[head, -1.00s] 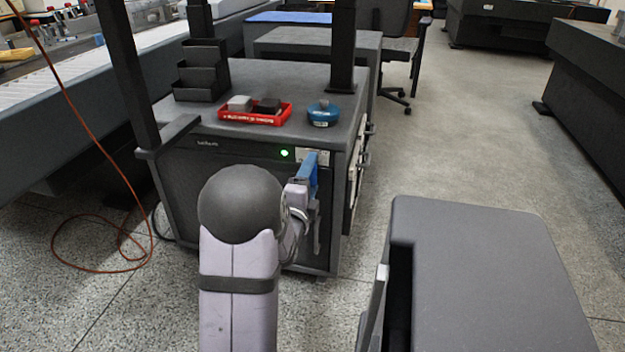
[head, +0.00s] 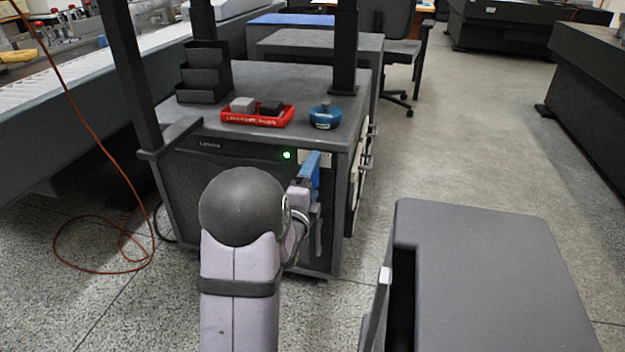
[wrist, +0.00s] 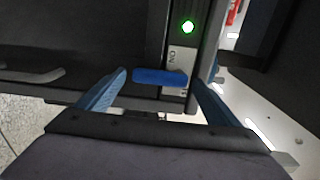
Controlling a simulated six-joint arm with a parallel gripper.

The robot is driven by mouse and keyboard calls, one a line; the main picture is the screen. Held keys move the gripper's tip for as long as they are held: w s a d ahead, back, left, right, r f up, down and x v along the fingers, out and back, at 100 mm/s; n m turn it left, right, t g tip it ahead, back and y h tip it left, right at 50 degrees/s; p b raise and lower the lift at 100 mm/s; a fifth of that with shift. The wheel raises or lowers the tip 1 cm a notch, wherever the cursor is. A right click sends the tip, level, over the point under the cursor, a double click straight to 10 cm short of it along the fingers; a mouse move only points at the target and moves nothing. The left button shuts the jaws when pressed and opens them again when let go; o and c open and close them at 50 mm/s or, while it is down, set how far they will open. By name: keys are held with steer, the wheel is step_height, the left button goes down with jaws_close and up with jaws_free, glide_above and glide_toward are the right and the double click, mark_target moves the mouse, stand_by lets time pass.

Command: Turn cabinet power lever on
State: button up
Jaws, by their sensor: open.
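The cabinet (head: 215,190) is a dark box under the table top, with a lit green lamp (head: 287,155) on its front. The lamp also shows in the wrist view (wrist: 188,27). Below it is a light plate (wrist: 181,58) marked ON. The blue power lever (wrist: 160,77) lies crosswise at the plate in the wrist view. My gripper (wrist: 160,80) is open, with one blue finger on each side of the lever; whether they touch it is unclear. In the head view my gripper (head: 311,172) is at the cabinet's right front and the lever cannot be made out.
A red tray (head: 257,120) with small blocks and a round blue item (head: 325,117) sit on the table top. Black stacked bins (head: 204,75) stand behind. A grey handle (wrist: 30,75) is left of the lever. An orange cable (head: 100,267) lies on the floor at left.

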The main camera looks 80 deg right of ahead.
steer(key=a+p, duration=0.1)
steer(key=a, duration=0.6)
steer(key=shift+p, duration=0.4)
steer(key=shift+a, duration=0.1)
